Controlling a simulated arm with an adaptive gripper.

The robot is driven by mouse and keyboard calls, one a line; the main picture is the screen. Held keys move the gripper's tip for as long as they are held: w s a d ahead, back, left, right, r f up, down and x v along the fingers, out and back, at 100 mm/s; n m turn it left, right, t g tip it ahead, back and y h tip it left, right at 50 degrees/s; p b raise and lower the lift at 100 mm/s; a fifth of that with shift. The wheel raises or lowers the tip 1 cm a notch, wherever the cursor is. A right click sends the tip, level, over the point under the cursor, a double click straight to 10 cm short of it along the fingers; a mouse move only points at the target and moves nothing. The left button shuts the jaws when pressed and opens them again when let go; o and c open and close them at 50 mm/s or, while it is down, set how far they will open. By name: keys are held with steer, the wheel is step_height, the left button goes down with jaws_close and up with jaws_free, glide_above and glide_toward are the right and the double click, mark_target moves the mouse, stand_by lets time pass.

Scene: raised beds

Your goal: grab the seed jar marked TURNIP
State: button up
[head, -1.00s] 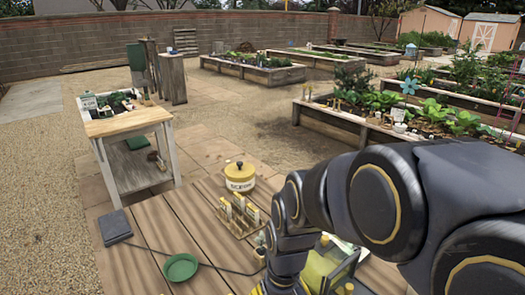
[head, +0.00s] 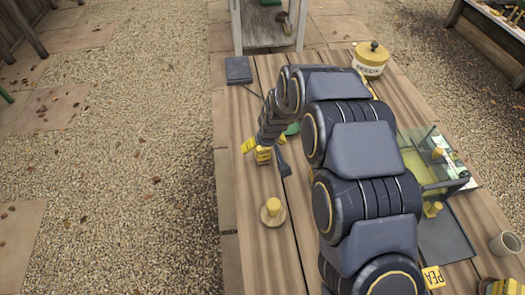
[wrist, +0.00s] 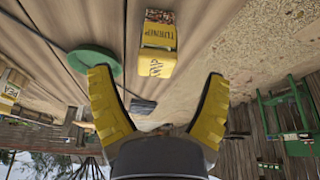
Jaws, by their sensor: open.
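The seed jar marked TURNIP (wrist: 161,33) shows in the wrist view, where the picture is upside down. It has a yellow label, seeds visible at one end and a yellow lid, and stands upright on the planks. My gripper (wrist: 158,75) is open, its two yellow fingers apart and empty, with the jar ahead in line with the gap. In the head view my gripper (head: 264,153) is over the left part of the table. I cannot make out the TURNIP jar for certain there.
A green dish (wrist: 96,62) lies beside the jar; my arm mostly hides it in the head view. A dark box (head: 238,70), a SEEDS pot (head: 370,66), a yellow-topped piece on a tan disc (head: 272,212), a greenish clear case (head: 423,163) and a cup (head: 505,243) are on the table.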

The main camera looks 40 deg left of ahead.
steer(key=shift+w+x, duration=0.1)
steer(key=shift+x, duration=1.3)
steer(key=shift+w+x, duration=0.15)
steer(key=shift+x, duration=1.25)
steer(key=shift+r, duration=0.15)
steer(key=c, duration=1.2)
